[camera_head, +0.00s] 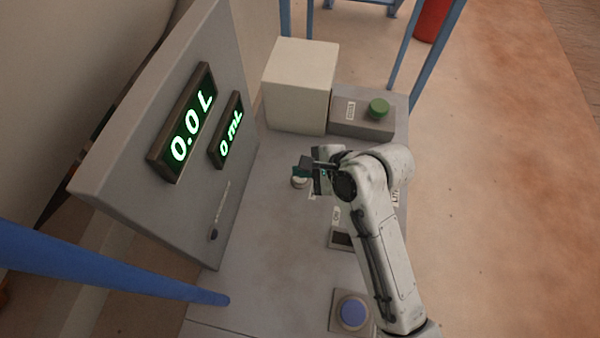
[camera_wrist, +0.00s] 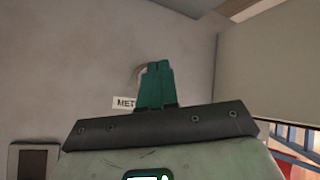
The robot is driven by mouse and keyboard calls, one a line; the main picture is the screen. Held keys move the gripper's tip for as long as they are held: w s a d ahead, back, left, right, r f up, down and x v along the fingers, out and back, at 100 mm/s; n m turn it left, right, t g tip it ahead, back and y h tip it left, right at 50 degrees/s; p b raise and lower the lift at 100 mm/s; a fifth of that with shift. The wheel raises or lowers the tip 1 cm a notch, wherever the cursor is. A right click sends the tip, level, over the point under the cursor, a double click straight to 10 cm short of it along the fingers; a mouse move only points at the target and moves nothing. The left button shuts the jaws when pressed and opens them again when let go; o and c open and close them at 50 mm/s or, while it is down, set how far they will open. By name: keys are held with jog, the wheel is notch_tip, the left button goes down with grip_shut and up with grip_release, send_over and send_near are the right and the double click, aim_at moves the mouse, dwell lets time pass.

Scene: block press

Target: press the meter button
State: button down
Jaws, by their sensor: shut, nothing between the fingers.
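The meter button is a pale round button (camera_head: 299,183) on the grey console top, partly hidden by my gripper. My gripper (camera_head: 301,171) is shut and empty, right by the button in the head view; I cannot tell if they touch. In the wrist view the teal fingers (camera_wrist: 155,68) are together and cover most of the button; a pale curved edge (camera_wrist: 139,74) shows beside them. A white label reading "MET" (camera_wrist: 125,103) lies at the left of the fingers, its end hidden.
A slanted panel (camera_head: 125,170) at left carries displays reading 0.0 L (camera_head: 190,125) and 0 mL (camera_head: 230,134). A cream block (camera_head: 298,88) and a green button (camera_head: 378,108) stand behind. A blue button (camera_head: 352,313) is in front. A blue bar (camera_head: 100,268) crosses lower left.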

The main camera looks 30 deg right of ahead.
aim_at(304, 180)
notch_tip(304, 180, up, 5)
jog(key=p, duration=0.6)
jog(key=shift+r+p, duration=0.1)
jog(key=shift+p, duration=0.25)
dwell(0.6)
